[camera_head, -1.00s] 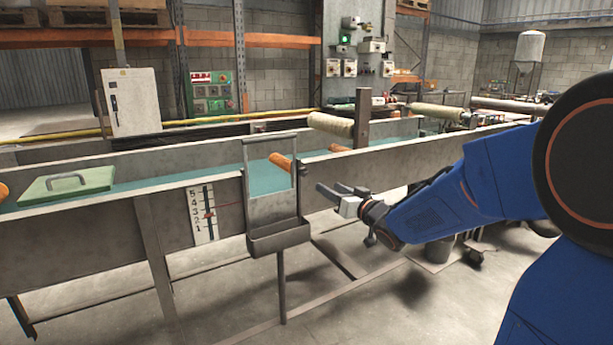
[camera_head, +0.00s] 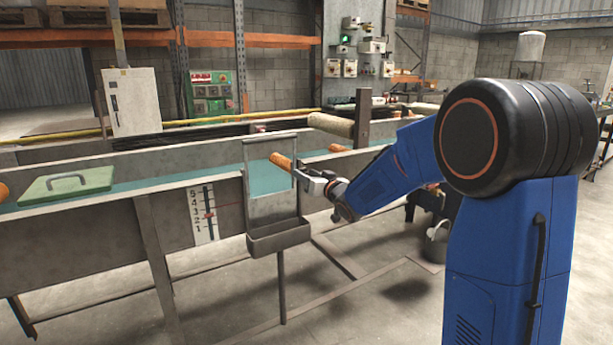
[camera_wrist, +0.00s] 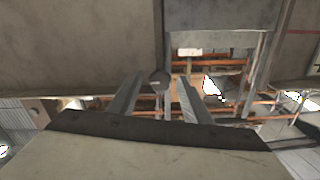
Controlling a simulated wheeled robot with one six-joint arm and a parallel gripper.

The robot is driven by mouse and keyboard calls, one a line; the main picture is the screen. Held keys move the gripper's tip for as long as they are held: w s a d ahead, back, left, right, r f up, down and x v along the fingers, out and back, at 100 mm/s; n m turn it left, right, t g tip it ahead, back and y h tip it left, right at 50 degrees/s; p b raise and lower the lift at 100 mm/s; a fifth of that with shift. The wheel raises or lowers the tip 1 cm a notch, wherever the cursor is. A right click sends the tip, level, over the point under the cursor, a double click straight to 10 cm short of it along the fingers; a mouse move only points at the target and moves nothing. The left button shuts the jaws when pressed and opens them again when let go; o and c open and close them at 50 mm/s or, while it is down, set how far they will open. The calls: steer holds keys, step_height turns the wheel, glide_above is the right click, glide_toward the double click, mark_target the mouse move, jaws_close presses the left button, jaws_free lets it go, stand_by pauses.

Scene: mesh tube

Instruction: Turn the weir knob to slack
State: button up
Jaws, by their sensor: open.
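The weir (camera_head: 272,207) is a grey metal gate frame on the near wall of the flume, with a small trough (camera_head: 280,238) below it. In the wrist view a small round grey knob (camera_wrist: 160,79) shows between my fingertips. The knob is hidden or too small to make out in the head view. My gripper (camera_head: 297,174) is at the right side of the weir frame, reaching in from the right. In the wrist view my gripper (camera_wrist: 160,88) is open, one finger each side of the knob. I cannot tell whether either finger touches it.
A white scale board (camera_head: 204,214) with a red pointer is on the flume wall left of the weir. A green lid (camera_head: 66,184) lies on the flume at left. A bucket (camera_head: 437,243) stands on the floor at right.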

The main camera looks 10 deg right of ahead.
steer(key=shift+w, duration=0.1)
steer(key=shift+c, duration=0.2)
steer(key=c, duration=1)
steer(key=shift+n, duration=3)
steer(key=o, duration=1)
